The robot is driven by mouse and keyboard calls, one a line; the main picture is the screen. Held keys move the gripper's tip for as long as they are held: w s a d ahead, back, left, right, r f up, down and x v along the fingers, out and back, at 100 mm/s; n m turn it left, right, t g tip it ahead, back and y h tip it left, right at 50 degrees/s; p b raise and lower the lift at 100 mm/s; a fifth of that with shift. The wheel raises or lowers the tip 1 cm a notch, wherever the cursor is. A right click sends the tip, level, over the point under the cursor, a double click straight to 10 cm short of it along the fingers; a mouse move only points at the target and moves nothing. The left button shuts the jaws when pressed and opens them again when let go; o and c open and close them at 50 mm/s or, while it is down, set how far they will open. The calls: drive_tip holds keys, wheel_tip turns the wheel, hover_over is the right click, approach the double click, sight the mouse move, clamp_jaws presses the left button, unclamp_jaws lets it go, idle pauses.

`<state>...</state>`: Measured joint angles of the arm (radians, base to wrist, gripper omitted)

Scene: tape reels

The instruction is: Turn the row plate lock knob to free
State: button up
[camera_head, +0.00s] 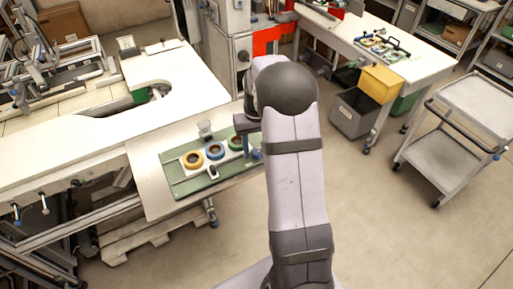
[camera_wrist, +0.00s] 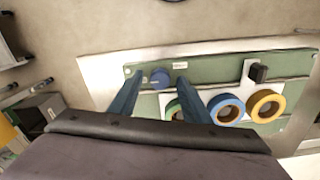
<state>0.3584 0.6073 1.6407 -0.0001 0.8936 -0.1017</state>
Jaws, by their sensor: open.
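My gripper (camera_wrist: 160,74) is open. Its two blue fingers appear on either side of the knob, with gaps between. I cannot tell how far above the plate the tips are. In the head view my gripper (camera_head: 246,140) is over the right end of the plate (camera_head: 190,188). The knob's lock setting cannot be read.
Green, blue (camera_wrist: 226,110) and yellow-orange (camera_wrist: 267,106) reels lie on a white strip beside the knob. My finger partly hides the green one. A black block (camera_wrist: 258,72) stands near them.

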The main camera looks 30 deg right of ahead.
sight(255, 154)
drive_tip(key=shift+r+b, duration=1.1)
drive_tip(key=shift+r, duration=2.6)
drive_tip(key=shift+s+a+f, duration=0.1)
drive_tip(key=shift+s+a, duration=0.15)
drive_tip(key=shift+a, duration=0.25)
drive_tip(key=s+a+f+n, duration=0.1)
drive_tip(key=s+a+f, duration=0.2)
drive_tip(key=s+a, duration=0.4)
drive_tip(key=s+a+f+n, duration=0.2)
drive_tip(key=s+a, duration=0.6)
drive_tip(key=s, duration=0.5)
drive_tip(key=shift+f, duration=0.65)
drive_tip(key=shift+s, duration=0.1)
drive_tip(key=shift+c, duration=0.4)
